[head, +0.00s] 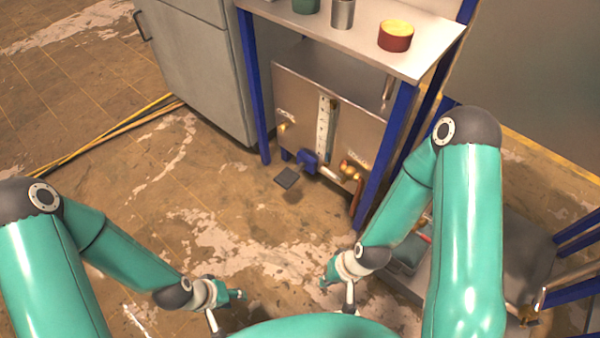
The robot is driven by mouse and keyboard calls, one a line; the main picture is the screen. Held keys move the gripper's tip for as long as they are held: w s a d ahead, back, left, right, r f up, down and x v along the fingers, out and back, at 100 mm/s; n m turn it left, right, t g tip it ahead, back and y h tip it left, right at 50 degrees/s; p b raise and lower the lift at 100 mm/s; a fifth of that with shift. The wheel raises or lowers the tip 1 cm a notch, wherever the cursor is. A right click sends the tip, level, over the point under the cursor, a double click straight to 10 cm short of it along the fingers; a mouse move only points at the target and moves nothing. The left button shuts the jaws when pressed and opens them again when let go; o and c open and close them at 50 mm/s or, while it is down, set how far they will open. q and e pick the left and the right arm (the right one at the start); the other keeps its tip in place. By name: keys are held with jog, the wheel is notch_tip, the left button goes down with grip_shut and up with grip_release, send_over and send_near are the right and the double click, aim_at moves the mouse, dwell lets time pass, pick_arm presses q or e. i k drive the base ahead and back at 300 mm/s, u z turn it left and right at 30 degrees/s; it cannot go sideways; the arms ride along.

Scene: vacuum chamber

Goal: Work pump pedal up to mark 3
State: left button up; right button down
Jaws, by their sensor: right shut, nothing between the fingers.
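A small dark pedal plate (287,178) sticks out low in front of a grey metal cabinet under the bench. A blue fitting (308,161) with a pale rod sits beside it. A white upright scale (324,128) with small dark marks is on the cabinet front; its numbers are too small to read. My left gripper (238,294) is low over the floor, in front of the pedal and apart from it; its fingers are too small to judge. My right gripper (325,281) is shut and empty, also nearer to me than the pedal and not touching it.
The bench (350,32) has blue legs on both sides of the pedal and carries a red-brown bowl (395,36) and a metal cup (342,14). A grey cabinet (195,65) stands left. Yellow and black cables (110,130) cross the floor. The floor before the pedal is clear.

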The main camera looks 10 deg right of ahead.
aim_at(288, 178)
jog(key=u, duration=0.1)
jog(key=i, duration=0.95)
jog(key=z, duration=0.1)
